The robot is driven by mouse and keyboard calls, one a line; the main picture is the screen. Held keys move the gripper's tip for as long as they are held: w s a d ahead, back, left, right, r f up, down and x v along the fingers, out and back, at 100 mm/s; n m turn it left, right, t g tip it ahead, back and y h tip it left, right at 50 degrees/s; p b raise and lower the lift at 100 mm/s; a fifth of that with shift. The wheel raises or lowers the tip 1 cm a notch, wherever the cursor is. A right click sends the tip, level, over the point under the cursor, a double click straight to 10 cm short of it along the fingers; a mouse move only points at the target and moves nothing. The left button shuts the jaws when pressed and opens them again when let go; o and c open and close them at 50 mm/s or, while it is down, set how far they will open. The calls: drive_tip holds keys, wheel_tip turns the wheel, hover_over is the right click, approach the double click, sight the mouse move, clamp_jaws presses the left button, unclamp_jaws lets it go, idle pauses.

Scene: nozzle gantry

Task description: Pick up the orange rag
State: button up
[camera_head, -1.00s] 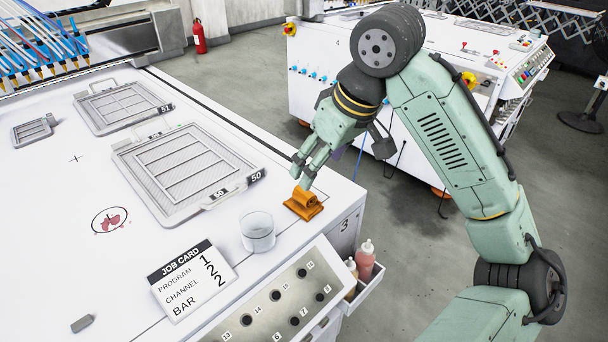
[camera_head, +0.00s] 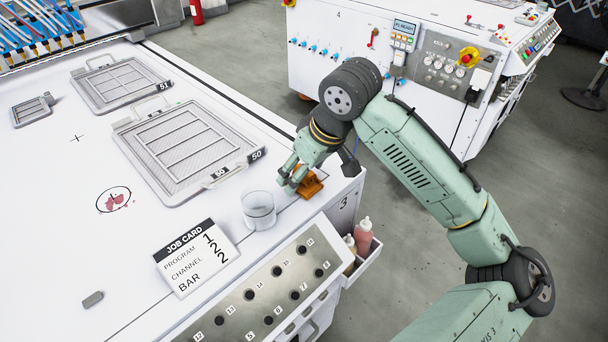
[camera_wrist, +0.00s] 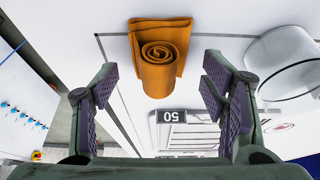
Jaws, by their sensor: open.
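The orange rag (camera_head: 309,185) is a rolled cloth lying on the white table top near its right corner. In the wrist view the rag (camera_wrist: 160,58) shows its spiral end, ahead of and between my two fingers. My gripper (camera_head: 288,183) is low over the table, right beside the rag and partly in front of it in the head view. In the wrist view my gripper (camera_wrist: 160,95) is open with wide-spread fingers and nothing between the pads. I cannot tell from the head view whether a fingertip touches the rag.
A clear glass (camera_head: 259,210) stands close to the rag on its left. A job card (camera_head: 195,258) lies nearer the front, and a wire tray marked 50 (camera_head: 187,150) lies behind. Bottles (camera_head: 363,236) sit in a side bin below the table edge.

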drive_tip(key=shift+f, duration=0.1)
drive_tip(key=shift+c, duration=0.2)
drive_tip(key=c, duration=1.4)
drive_tip(key=shift+o, duration=0.2)
wheel_tip(320, 180, up, 10)
drive_tip(key=shift+r+b, duration=0.1)
drive_tip(key=shift+b, duration=0.65)
drive_tip(key=o, duration=0.6)
drive_tip(key=shift+c, duration=0.2)
drive_tip(key=c, duration=0.4)
